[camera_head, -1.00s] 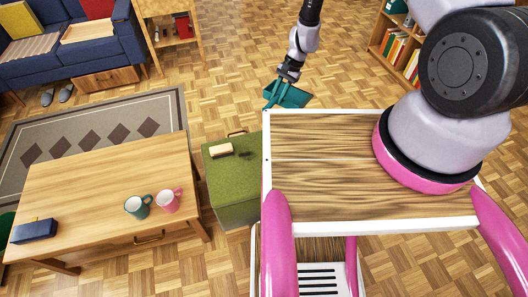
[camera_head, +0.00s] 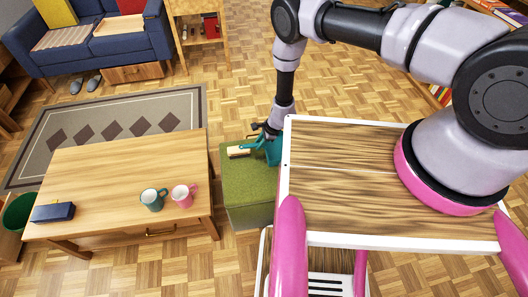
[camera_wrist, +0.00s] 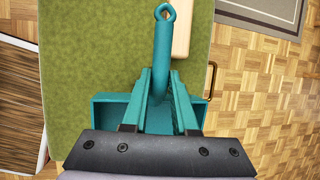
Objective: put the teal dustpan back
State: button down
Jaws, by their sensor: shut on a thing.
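The teal dustpan (camera_head: 272,150) is held by my gripper (camera_head: 267,134) over the far part of the green box-shaped stool (camera_head: 248,187). In the wrist view the dustpan (camera_wrist: 108,108) shows its pan behind the fingers and its handle with a hanging loop pointing away. My gripper (camera_wrist: 158,108) is shut on it. A small brush with a pale wooden back (camera_head: 238,151) lies on the green top beside the dustpan; in the wrist view the brush (camera_wrist: 181,30) is partly hidden behind the handle. I cannot tell whether the dustpan touches the green top.
A wooden table (camera_head: 110,180) with a teal mug (camera_head: 153,199), a pink mug (camera_head: 184,195) and a dark blue case (camera_head: 53,212) stands to the left. My wood-topped base is at the right. Parquet floor is free beyond the stool.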

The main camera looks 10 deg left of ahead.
jog(key=shift+f, duration=2.6)
jog(key=c, duration=0.7)
grip_release()
jog(key=v, duration=1.2)
jog(key=shift+r, duration=0.1)
jog(key=shift+w, duration=0.1)
